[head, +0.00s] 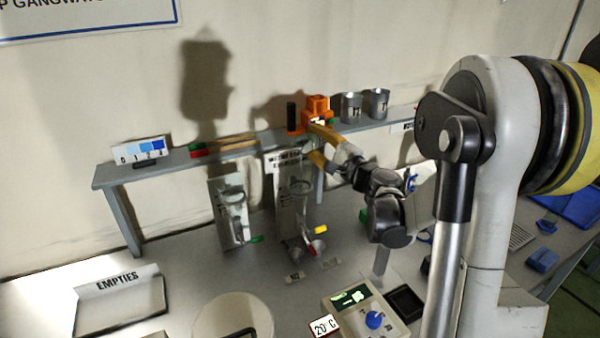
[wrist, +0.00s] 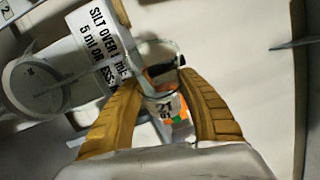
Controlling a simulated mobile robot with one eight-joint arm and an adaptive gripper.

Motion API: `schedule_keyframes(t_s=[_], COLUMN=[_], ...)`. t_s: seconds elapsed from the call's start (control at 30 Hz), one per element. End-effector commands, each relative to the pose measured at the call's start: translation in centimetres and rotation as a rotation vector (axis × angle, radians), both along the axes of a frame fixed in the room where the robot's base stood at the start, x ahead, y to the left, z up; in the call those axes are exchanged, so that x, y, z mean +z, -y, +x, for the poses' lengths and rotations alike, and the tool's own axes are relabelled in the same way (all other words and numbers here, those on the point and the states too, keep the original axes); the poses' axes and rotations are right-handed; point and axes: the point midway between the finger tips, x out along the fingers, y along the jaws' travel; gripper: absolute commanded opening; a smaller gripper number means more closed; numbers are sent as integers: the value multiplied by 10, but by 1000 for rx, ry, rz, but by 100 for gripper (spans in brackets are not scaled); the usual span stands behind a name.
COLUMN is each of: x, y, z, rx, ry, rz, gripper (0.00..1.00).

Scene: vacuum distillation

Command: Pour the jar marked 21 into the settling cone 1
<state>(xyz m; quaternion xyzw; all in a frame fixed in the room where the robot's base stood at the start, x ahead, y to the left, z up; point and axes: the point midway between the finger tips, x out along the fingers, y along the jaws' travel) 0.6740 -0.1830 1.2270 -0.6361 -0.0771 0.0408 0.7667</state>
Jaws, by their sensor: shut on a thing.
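My gripper (head: 320,146) is shut on a glass jar (wrist: 163,106) whose label reads 21 in the wrist view. The two yellow-brown fingers press on either side of it. In the head view the gripper is above and to the right of a clear settling cone (head: 299,187) on a white-backed stand. A second settling cone (head: 233,193) stands to its left. The numbers of the cones are not readable, so I cannot tell which is 1. The wrist view shows a large clear round vessel (wrist: 38,88) left of the jar, beside a printed card (wrist: 98,45). The jar's contents are unclear.
A narrow grey shelf (head: 165,168) runs along the wall behind the cones. It bears an orange block-like object (head: 317,104) close behind the gripper and two metal cups (head: 351,107). A control box (head: 362,307) and an EMPTIES tray (head: 120,305) are in front.

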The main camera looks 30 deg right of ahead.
Motion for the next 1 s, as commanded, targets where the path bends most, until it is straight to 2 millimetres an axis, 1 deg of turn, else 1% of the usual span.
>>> schedule_keyframes(t_s=[1.0], x=[4], y=[-2], z=[-1], rx=[0], ry=[44], rz=[-71], gripper=[7])
